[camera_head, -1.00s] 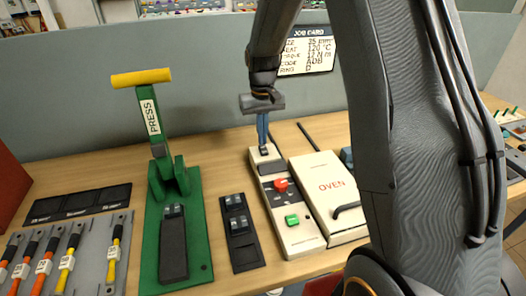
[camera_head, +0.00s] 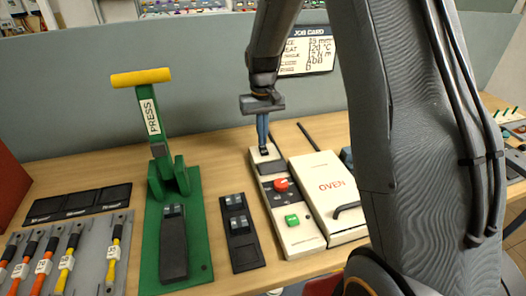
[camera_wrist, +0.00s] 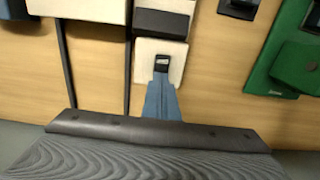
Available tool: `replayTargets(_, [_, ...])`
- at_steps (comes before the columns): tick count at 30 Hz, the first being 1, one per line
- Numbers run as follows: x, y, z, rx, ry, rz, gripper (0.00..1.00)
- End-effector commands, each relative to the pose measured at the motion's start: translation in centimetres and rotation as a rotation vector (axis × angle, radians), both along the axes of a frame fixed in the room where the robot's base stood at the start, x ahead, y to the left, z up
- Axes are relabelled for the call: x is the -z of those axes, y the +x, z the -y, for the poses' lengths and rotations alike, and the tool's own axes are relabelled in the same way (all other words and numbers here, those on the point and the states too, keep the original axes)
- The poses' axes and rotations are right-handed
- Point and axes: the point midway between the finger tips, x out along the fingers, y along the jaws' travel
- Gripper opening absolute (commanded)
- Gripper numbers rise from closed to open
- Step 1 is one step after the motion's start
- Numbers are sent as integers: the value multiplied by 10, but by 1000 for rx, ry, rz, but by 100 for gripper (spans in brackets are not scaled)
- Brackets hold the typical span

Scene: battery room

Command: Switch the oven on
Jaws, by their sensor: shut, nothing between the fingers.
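The oven (camera_head: 333,186) is a cream box with a red "OVEN" label and a dark handle, on the wooden bench right of centre. Its control panel (camera_head: 305,239) lies along its left side, with a red knob (camera_head: 281,184), a green button (camera_head: 292,220) and a dark display (camera_head: 270,167). A small black switch (camera_wrist: 161,63) sits at the panel's far end. My gripper (camera_head: 264,146) points down with its blue fingers shut and empty. Its tips are right at the switch, partly hiding it in the head view; I cannot tell whether they touch.
A green press (camera_head: 203,263) with a yellow-handled lever stands to the left. A black holder (camera_head: 246,256) lies between press and oven. Tools lie on a grey tray (camera_head: 89,275) at far left. A job card (camera_head: 309,52) hangs on the back partition. My arm hides the right side.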

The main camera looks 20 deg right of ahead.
Motion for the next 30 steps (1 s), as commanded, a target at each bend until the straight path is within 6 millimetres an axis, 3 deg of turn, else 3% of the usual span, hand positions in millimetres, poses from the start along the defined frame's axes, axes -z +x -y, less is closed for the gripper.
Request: replayTargets(30, [13, -1, 0, 0, 0, -2, 0])
